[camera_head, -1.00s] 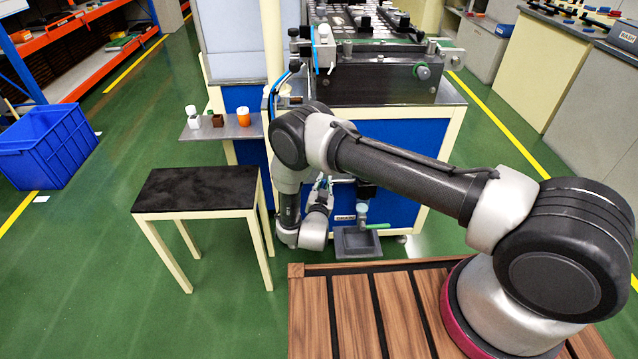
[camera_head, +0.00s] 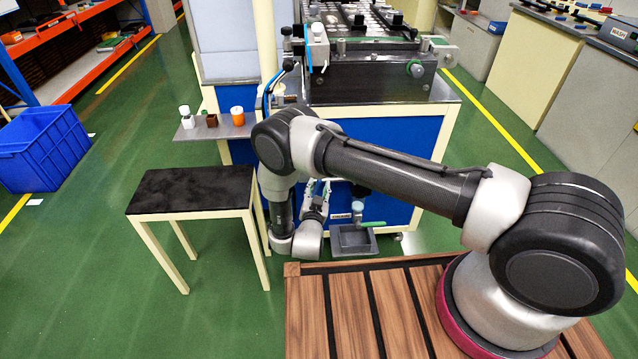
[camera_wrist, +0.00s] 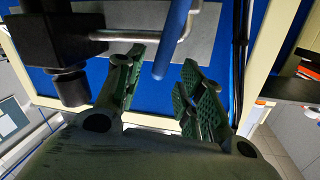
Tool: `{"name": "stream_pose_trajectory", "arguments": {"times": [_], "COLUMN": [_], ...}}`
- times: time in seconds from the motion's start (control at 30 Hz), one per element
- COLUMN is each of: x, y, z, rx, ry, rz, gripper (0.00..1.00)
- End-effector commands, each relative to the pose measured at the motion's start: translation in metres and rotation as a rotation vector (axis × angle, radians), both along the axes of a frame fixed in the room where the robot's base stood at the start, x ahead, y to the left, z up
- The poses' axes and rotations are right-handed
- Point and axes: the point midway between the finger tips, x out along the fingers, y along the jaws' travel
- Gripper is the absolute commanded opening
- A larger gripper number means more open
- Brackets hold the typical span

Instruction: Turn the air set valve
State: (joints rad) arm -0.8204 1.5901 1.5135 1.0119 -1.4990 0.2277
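In the wrist view, a blue lever (camera_wrist: 174,38) hangs beside a bent metal pipe (camera_wrist: 130,36), in front of a blue panel. It looks like the valve's handle. My gripper (camera_wrist: 162,64) is open, its two green-padded fingers on either side of the lever's lower end. I cannot tell whether either finger touches it. In the head view, my gripper (camera_head: 317,193) is low at the front of the blue cabinet, partly hidden by my arm. The blue lever cannot be made out there.
A black block (camera_wrist: 45,38) with a round knob is left of the fingers.

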Motion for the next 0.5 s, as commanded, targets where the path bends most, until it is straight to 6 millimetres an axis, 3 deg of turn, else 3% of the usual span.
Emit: {"name": "stream_pose_trajectory", "arguments": {"times": [0.23, 0.5], "x": [-0.055, -0.082], "y": [0.012, 0.016], "z": [0.003, 0.004], "rx": [-0.002, 0.0], "ry": [0.001, 0.0], "rz": [0.004, 0.001], "gripper": [0.38, 0.38]}}
